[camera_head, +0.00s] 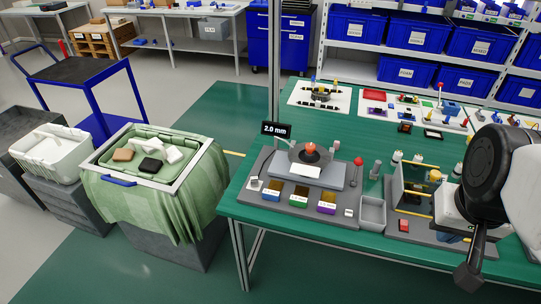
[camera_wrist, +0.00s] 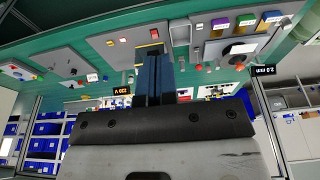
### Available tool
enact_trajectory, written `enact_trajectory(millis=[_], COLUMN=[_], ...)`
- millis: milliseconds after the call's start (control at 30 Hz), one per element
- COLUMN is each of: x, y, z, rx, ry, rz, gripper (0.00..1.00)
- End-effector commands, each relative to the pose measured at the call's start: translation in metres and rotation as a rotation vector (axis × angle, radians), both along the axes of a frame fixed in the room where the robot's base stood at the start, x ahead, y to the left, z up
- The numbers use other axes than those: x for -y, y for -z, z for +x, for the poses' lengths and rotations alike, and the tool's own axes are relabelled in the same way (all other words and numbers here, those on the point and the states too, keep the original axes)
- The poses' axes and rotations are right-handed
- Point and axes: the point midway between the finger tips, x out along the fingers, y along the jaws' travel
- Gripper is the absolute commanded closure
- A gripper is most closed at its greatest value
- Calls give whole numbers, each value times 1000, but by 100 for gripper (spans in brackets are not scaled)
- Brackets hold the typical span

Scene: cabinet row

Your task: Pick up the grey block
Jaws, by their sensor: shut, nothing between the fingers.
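I cannot single out a grey block for certain. In the head view, a green-lined bin (camera_head: 112,181) at the left holds a brown block (camera_head: 123,154), a black block (camera_head: 150,165) and some whitish-grey pieces (camera_head: 171,154). My gripper (camera_head: 468,277) is at the lower right of the head view, over the bench side and far from that bin. In the wrist view, its dark fingers (camera_wrist: 154,78) are together with nothing between them. That view shows the bench tilted, and no grey block is clear in it.
The green workbench (camera_head: 335,226) carries a grey fixture with a 2.0 mm display (camera_head: 276,129), small coloured boxes, an open grey tray (camera_head: 372,212) and other fixtures. A blue cart (camera_head: 77,70) stands behind the bin. Blue bins (camera_head: 410,33) fill shelves at the back.

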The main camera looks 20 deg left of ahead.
Motion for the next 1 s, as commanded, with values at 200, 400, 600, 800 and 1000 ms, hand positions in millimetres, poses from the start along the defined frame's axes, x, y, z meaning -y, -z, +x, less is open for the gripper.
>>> enact_trajectory(millis=[200, 400, 600, 800, 1000], x=[0, 0, 0, -1, -10], y=[0, 0, 0, 0, -1], z=[0, 0, 0, 4, 23], rx=[0, 0, 0, -2, -13], ry=[0, 0, 0, 7, 48], rz=[0, 0, 0, 3, 19], gripper=[71, 40, 40, 40, 40])
